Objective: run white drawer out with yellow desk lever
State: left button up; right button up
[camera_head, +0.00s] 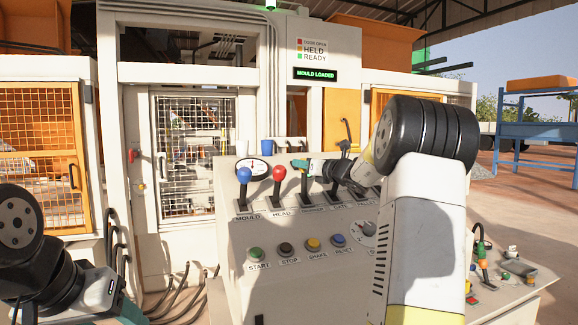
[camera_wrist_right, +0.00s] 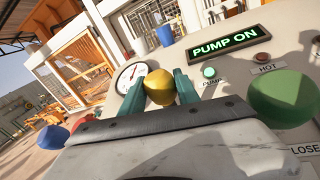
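The yellow desk lever's knob (camera_wrist_right: 159,87) sits between the teal fingers of my right gripper (camera_wrist_right: 160,84) in the right wrist view. A finger lies against each side of it, so the gripper appears shut on it. In the head view my right gripper (camera_head: 304,164) reaches in from the right over the third lever of the desk (camera_head: 235,220) and hides most of its knob. My left gripper (camera_head: 128,310) is at the lower left, away from the desk; its fingers are mostly cut off. I cannot pick out the white drawer clearly in either view.
The blue-knobbed lever (camera_head: 244,175) and red-knobbed lever (camera_head: 279,173) stand left of my right gripper. A green knob (camera_wrist_right: 283,97) is close on its right in the wrist view. The press's mesh door (camera_head: 190,150) is behind the desk. A display (camera_head: 316,74) reads MOULD LOADED.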

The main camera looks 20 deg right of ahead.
grip_shut()
jog(key=shift+s+d+f, duration=0.1)
jog(key=shift+s+f, duration=0.15)
jog(key=shift+s, duration=0.65)
jog(key=shift+s+d+f, duration=0.1)
jog(key=shift+s+f, duration=0.15)
jog(key=shift+s, duration=0.6)
jog(key=shift+s+f, duration=0.25)
jog(key=shift+s, duration=0.65)
jog(key=o, duration=1.1)
grip_release()
jog(key=shift+s, duration=0.1)
jog(key=v, duration=0.7)
jog(key=shift+s, duration=0.3)
jog(key=shift+d, duration=0.15)
